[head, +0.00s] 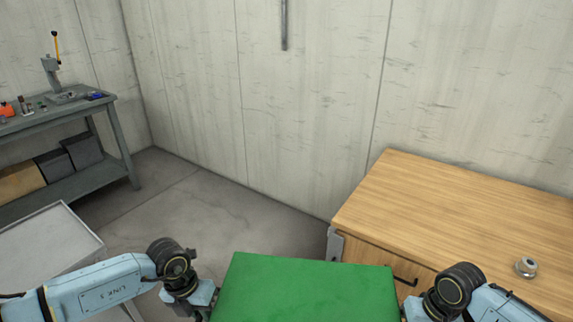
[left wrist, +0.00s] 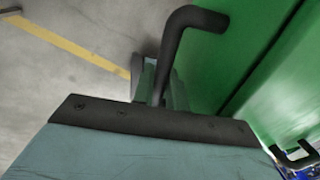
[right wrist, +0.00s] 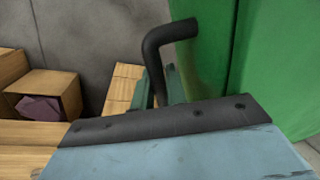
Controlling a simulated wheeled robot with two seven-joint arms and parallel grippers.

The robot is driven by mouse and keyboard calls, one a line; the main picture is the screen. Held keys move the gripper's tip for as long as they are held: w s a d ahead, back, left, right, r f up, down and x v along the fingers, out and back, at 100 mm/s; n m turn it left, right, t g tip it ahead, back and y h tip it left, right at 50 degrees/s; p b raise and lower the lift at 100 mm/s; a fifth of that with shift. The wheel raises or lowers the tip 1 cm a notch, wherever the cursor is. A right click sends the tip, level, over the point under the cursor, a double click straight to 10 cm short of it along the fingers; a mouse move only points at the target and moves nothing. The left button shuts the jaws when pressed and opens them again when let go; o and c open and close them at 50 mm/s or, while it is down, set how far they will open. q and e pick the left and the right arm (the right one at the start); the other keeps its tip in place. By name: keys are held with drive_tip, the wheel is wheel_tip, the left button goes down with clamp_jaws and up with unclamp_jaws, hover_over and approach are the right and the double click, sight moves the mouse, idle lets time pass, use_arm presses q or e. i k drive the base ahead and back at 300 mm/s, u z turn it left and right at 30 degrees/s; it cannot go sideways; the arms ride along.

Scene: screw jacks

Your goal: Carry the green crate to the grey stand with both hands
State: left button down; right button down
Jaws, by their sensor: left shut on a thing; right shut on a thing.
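The green crate (head: 305,290) is at the bottom middle of the head view, between my two arms, and its lower part is cut off. My left gripper (head: 203,300) is at its left side, shut on a black bent handle (left wrist: 190,22), as the left wrist view shows. My right gripper (head: 414,308) is at its right side, shut on the other black handle (right wrist: 168,35), seen in the right wrist view. A light grey flat-topped surface (head: 48,243) at the left edge looks like the grey stand. It is apart from the crate and partly cut off.
A wooden cabinet (head: 450,210) with a metal nut-like part (head: 526,267) on top stands close on the right. A grey workbench (head: 60,112) with tools and boxes is at the back left. Bare floor (head: 190,205) lies between them, before the wall.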

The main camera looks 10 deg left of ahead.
sight(27, 263)
drive_tip(key=u, duration=1)
drive_tip(key=i, duration=0.5)
drive_tip(key=u, duration=0.95)
drive_tip(key=i, duration=0.75)
drive_tip(key=u, duration=0.35)
drive_tip(key=i, duration=1.25)
drive_tip(key=z, duration=0.2)
